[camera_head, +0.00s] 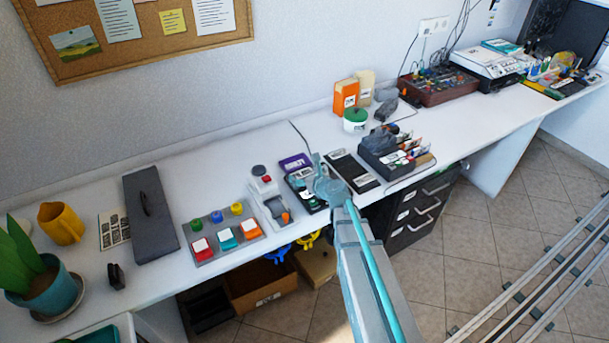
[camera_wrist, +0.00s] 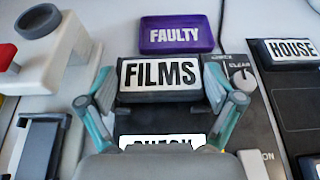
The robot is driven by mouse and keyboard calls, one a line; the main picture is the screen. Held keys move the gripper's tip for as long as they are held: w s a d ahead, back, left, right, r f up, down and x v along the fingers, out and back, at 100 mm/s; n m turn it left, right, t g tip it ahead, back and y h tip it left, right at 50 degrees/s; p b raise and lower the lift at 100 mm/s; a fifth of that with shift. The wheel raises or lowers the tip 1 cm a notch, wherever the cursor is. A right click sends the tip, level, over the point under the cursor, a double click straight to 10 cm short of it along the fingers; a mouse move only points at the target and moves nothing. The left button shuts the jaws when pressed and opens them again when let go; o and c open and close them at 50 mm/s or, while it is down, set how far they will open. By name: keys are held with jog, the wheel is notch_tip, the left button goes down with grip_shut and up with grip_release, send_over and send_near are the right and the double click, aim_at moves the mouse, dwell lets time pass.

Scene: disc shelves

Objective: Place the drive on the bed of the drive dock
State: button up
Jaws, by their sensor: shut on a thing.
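The drive (camera_wrist: 160,97) is a dark block with a white FILMS label in the wrist view. My gripper (camera_wrist: 159,84) has its teal-edged fingers on either side of it and is shut on it. The drive is over the dark drive dock (camera_wrist: 262,118), whose panel shows a knob and the word CLEAR on the right. The bed is mostly hidden, and I cannot tell whether the drive touches it. A partly hidden white CHECK label shows below the drive. In the head view my gripper (camera_head: 328,187) is over the right side of the dock (camera_head: 297,181).
A purple FAULTY tray (camera_wrist: 178,36) lies behind the dock. A white device with a round top (camera_wrist: 50,45) stands left. The button panel (camera_head: 220,232) is farther left on the bench.

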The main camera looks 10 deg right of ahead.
jog(key=shift+f, duration=0.1)
jog(key=o, duration=1)
jog(key=shift+c, duration=0.2)
jog(key=shift+s+r, duration=0.1)
jog(key=shift+r, duration=0.1)
jog(key=b+v, duration=0.1)
jog(key=v, duration=1)
jog(key=shift+s+d+r, duration=0.1)
jog(key=shift+s+r, duration=0.05)
jog(key=shift+s, duration=0.2)
jog(key=shift+d, duration=0.1)
